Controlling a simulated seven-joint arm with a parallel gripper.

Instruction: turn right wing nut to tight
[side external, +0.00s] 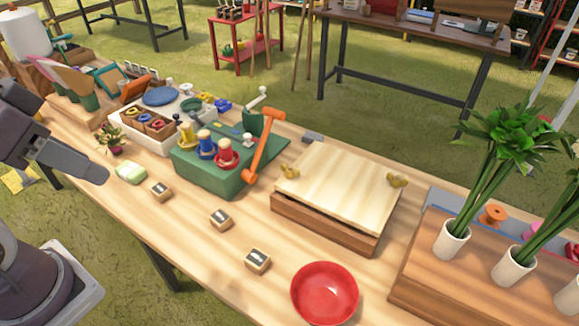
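A flower press made of a pale wooden top board (338,180) over a brown wooden base (325,226) lies on the table right of centre. The right wing nut (397,181) is brass coloured and sits at the board's right corner. The left wing nut (290,172) is at its left side. How tight either nut is cannot be seen. The end of my arm, with what looks like my gripper (95,175), is at the left edge, far from the press. Its fingers cannot be told apart, and nothing shows held in it.
A green box (215,175) with an orange lever (264,148) stands left of the press. A red bowl (324,293) is in front. Several small wooden blocks (221,219) lie on the table (185,240). White vases with plants (452,240) stand on a wooden stand at right.

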